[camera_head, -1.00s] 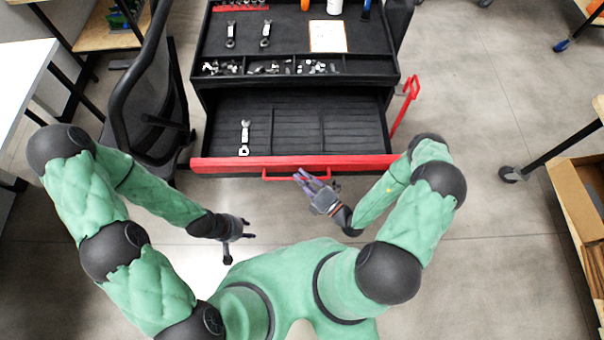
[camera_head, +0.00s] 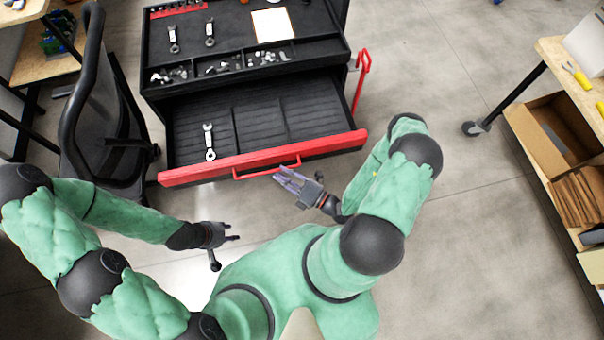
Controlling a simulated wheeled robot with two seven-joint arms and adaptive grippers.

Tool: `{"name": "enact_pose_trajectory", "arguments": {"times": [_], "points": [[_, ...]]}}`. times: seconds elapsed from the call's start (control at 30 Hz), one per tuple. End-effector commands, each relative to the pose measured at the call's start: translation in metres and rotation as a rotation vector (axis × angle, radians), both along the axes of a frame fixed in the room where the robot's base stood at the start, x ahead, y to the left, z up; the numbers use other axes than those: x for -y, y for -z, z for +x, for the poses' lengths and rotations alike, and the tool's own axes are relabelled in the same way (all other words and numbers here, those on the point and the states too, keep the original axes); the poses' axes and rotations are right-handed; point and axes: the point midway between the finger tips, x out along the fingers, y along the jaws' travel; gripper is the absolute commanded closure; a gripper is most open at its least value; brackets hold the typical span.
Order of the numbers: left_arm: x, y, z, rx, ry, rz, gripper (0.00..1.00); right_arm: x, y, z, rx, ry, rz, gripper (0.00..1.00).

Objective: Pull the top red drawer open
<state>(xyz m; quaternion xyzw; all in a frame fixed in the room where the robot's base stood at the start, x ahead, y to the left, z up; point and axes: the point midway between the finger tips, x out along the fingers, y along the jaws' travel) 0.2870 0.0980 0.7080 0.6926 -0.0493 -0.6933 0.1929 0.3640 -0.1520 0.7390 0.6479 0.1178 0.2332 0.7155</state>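The top red drawer (camera_head: 345,141) of the black tool cart is pulled out, with its red front facing me. Its red handle (camera_head: 255,175) is at the middle of the front. A silver wrench (camera_head: 209,142) lies inside on the left. My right gripper (camera_head: 281,176) is just in front of the handle's right part, its fingers apart and pointing toward the drawer. I cannot tell whether they touch the handle. My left gripper (camera_head: 229,250) is open and empty, in front of the drawer and apart from it.
The cart top (camera_head: 240,37) holds wrenches, a white card and compartments of small parts. A black chair (camera_head: 95,120) stands close to the left. A workbench with cardboard boxes (camera_head: 556,130) is at the right. Floor between is clear.

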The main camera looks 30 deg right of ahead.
Motion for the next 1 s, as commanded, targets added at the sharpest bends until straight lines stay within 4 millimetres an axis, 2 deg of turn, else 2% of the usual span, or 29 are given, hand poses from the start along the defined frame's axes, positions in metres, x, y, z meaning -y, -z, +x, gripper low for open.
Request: {"name": "enact_pose_trajectory", "arguments": {"times": [0.5, 0.7, 1.0], "points": [[0.000, 0.000, 0.000, 0.000, 0.000, 0.000, 0.60, 0.033, 0.009, -0.057, 0.000, 0.005, -0.003, 0.70], [0.000, 0.000, 0.000, 0.000, 0.000, 0.000, 0.60, 0.039, 0.011, -0.068, 0.000, 0.002, -0.002, 0.70], [0.000, 0.000, 0.000, 0.000, 0.000, 0.000, 0.60, 0.040, 0.011, -0.070, 0.000, 0.000, -0.002, 0.70]]}}
